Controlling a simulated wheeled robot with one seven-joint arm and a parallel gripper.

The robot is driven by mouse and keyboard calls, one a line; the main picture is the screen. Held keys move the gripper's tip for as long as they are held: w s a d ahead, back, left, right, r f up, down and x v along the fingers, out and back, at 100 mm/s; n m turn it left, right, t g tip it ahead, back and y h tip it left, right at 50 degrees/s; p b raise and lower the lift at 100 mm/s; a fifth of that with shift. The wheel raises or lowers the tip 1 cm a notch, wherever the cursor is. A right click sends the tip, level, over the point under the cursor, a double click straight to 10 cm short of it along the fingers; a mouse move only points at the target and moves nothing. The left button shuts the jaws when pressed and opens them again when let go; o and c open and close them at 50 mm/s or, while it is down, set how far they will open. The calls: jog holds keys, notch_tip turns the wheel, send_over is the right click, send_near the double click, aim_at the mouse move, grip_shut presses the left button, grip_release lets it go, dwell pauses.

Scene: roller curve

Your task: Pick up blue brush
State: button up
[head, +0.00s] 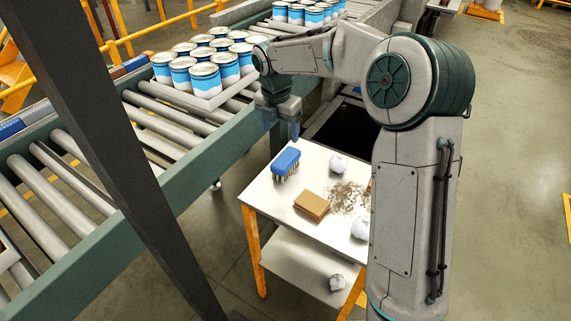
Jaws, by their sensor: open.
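The blue brush (286,162) lies on the white top of a small table (262,194), near its far left corner. Its blue back faces up and its pale bristles point down. My gripper (282,128) is above and just behind the brush, pointing down. Its fingers are apart and look empty. A gap shows between the fingertips and the brush, though its exact height is hard to tell.
A brown block (312,205), crumpled white balls (338,162) and a patch of dirt (348,197) share the tabletop. A roller conveyor (100,225) runs along the left, carrying a tray of cans (204,77). A dark post (130,185) stands in front.

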aim_at(286, 157)
jog(key=f, duration=0.5)
jog(key=w+f, duration=0.1)
jog(key=f, duration=0.2)
jog(key=shift+d, duration=0.25)
jog(key=shift+w+d+f, duration=0.2)
jog(key=shift+f, duration=0.65)
jog(key=shift+w+d+f, duration=0.15)
jog(key=shift+w+f, duration=0.1)
jog(key=shift+f, duration=0.6)
jog(key=shift+w+d+f, duration=0.2)
jog(key=shift+f, duration=0.65)
jog(key=c, duration=1.1)
